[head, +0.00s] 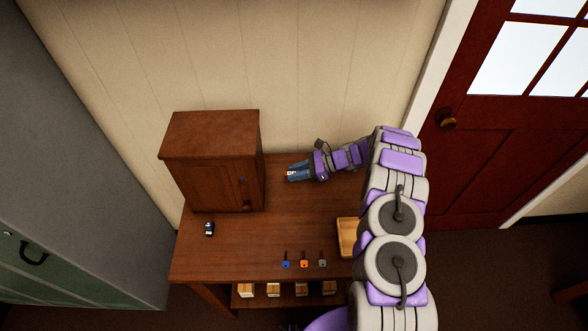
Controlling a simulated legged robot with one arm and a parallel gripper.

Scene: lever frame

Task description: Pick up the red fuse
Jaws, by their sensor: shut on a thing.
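My gripper (291,173) is above the back part of the wooden table, to the right of the cabinet, with its fingers pointing left. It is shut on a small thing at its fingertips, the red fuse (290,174). Only a little white and reddish colour of the fuse shows between the fingers; the rest is hidden. How high the gripper is above the table is hard to tell.
A wooden cabinet (212,160) stands at the table's back left. A small dark blue item (209,229) lies before it. Blue (285,264), orange (304,263) and grey (322,263) keys lie at the front edge. My arm partly hides a wooden tray (347,236). The table (250,235) is clear mid-surface.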

